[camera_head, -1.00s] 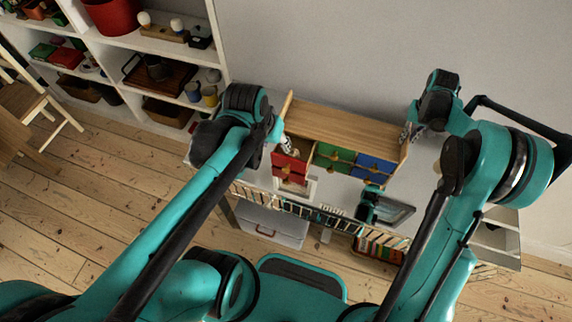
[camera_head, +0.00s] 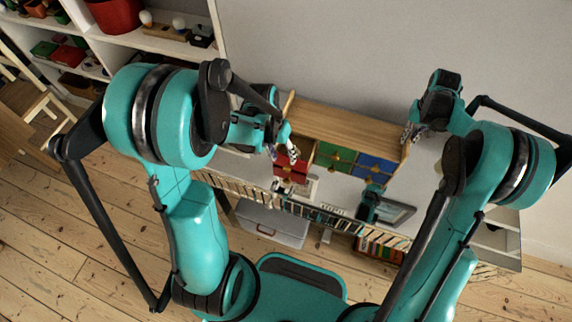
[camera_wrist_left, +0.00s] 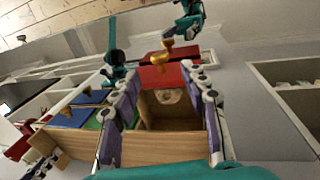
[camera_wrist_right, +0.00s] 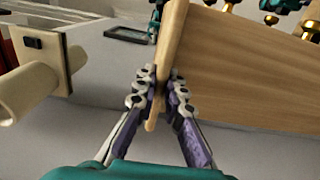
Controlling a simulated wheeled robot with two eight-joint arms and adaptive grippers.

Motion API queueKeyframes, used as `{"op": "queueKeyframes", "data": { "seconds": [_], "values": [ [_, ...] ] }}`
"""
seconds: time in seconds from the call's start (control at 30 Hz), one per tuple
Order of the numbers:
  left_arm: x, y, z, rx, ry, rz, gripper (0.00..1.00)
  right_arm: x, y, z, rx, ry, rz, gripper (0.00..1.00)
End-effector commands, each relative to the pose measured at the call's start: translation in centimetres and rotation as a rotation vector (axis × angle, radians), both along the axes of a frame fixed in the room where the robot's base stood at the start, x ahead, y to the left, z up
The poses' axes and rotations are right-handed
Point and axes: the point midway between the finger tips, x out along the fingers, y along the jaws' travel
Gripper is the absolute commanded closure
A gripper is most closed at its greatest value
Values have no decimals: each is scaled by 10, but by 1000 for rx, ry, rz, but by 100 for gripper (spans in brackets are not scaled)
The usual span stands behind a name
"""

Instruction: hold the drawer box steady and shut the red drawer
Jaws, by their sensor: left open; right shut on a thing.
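The wooden drawer box (camera_head: 345,122) stands on a white surface against the wall, with red, green (camera_head: 336,158) and blue (camera_head: 375,168) drawer fronts. The red drawer (camera_head: 290,166) is pulled out; the left wrist view shows its red front (camera_wrist_left: 166,76), brass knob and a round pale item inside. My left gripper (camera_head: 287,150) is open above the red drawer, its fingers either side of the drawer in the left wrist view (camera_wrist_left: 160,110). My right gripper (camera_head: 409,133) is shut on the box's right side panel, seen edge-on in the right wrist view (camera_wrist_right: 165,60).
A white shelf (camera_head: 160,40) with a red bucket (camera_head: 115,15) and toys stands at the left. A dark-framed tablet-like item (camera_head: 395,212) lies in front of the box. Low book racks (camera_head: 378,247) are below the surface.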

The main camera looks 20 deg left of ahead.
Motion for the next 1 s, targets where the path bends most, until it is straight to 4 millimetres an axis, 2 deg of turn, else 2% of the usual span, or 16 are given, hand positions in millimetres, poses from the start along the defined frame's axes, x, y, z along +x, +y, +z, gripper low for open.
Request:
{"op": "queueKeyframes", "data": {
  "seconds": [0.1,0.3,0.47,0.73,0.9,1.0],
  "values": [
    [1,-5,-24,0,0,-2,56,0,0,0,1,0,0,100],
    [1,-10,-50,0,0,-1,56,0,0,0,1,0,0,100],
    [0,-12,-58,0,0,0,56,0,0,0,1,0,0,100],
    [0,-12,-59,0,-1,0,56,0,0,0,1,0,0,100],
    [0,-12,-59,0,-1,0,100,0,0,0,1,0,0,100],
    [0,-12,-59,0,-1,-1,100,0,0,0,1,0,0,100]
  ]
}}
